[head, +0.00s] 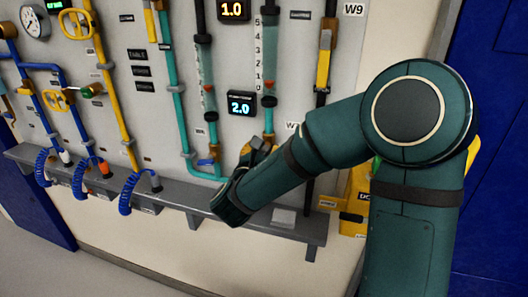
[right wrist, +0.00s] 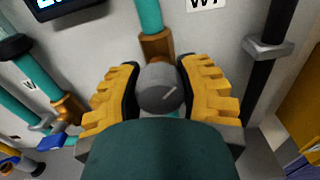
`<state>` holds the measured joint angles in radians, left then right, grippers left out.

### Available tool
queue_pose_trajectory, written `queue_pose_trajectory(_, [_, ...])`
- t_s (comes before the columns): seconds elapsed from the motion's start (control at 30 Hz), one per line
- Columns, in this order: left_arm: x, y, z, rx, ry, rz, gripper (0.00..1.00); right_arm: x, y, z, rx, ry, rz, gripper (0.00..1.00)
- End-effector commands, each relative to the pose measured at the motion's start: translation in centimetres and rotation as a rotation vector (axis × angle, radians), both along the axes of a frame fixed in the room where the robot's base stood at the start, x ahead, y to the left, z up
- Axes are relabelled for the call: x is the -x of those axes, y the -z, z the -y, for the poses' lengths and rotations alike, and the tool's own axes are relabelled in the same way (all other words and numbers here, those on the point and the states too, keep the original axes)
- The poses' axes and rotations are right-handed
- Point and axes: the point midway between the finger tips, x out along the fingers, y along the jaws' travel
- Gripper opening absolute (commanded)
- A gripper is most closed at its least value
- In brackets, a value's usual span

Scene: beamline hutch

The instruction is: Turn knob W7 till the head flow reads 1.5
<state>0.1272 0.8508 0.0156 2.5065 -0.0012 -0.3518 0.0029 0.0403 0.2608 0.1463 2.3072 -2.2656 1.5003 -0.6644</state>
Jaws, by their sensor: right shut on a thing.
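My right gripper (right wrist: 160,84) is shut on the knob, one yellow finger on each side. In the head view my right gripper (head: 255,150) is at the pipe's lower end and largely hides the knob. A lit display (head: 241,104) reads 2.0 and an upper one (head: 234,9) reads 1.0; their captions are too small to read. My left gripper is not in view.
A grey ledge (head: 170,194) runs below the panel. A blue-handled valve (right wrist: 62,141) is left of the knob. A dark pipe (right wrist: 268,50) and a yellow box (head: 354,205) are to the right. Blue coiled hoses (head: 82,180) hang at the left.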

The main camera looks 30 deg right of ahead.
Motion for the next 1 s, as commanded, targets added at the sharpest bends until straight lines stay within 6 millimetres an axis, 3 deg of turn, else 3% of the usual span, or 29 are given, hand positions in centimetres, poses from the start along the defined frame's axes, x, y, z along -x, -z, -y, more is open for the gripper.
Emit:
queue_pose_trajectory(0.3, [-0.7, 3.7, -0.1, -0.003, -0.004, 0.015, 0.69, 0.0, 0.4, 0.0, -0.126, 0.0, 0.153, 0.01])
queue_pose_trajectory(0.77, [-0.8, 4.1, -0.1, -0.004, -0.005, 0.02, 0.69, 0.0, 0.0, 0.0, -0.166, 0.0, 0.194, 0.01])
queue_pose_trajectory(0.8, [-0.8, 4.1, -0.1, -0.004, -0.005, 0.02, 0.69, 0.0, 0.0, 0.0, -0.166, 0.0, 0.194, 0.49])
queue_pose_trajectory(0.83, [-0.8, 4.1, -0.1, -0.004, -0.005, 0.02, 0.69, 0.0, 0.0, 0.0, -0.166, 0.0, 0.194, 0.6])
queue_pose_trajectory(0.87, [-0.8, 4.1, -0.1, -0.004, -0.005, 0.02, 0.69, 0.0, 0.0, 0.0, -0.166, 0.0, 0.194, 0.69])
queue_pose_trajectory(1.0, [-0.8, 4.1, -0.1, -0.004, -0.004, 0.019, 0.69, 0.0, 0.0, 0.0, -0.166, 0.0, 0.194, 0.69])
